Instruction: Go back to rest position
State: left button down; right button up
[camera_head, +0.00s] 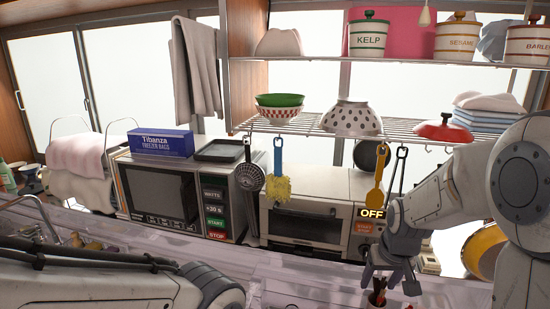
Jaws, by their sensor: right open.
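A microwave (160,188) stands left of the dryer, with a blue freezer-bag box (160,143) on top. A wire shelf above holds bowls (351,118) and folded cloths (488,104).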

jog(key=s+a+f+n+g+b, duration=0.1)
jog(key=s+a+n, duration=0.3)
jog(key=s+a, duration=0.5)
jog(key=s+a+f+n+g+y+b, duration=0.1)
jog(key=s+a+n+g+b, duration=0.1)
jog(key=s+a, duration=0.8)
jog(key=s+n+b, duration=0.1)
jog(key=s+n, duration=0.1)
jog(key=s, duration=0.4)
jog(key=shift+a+f+b, duration=0.15)
jog(key=shift+f+b, duration=0.1)
jog(key=shift+b, duration=0.1)
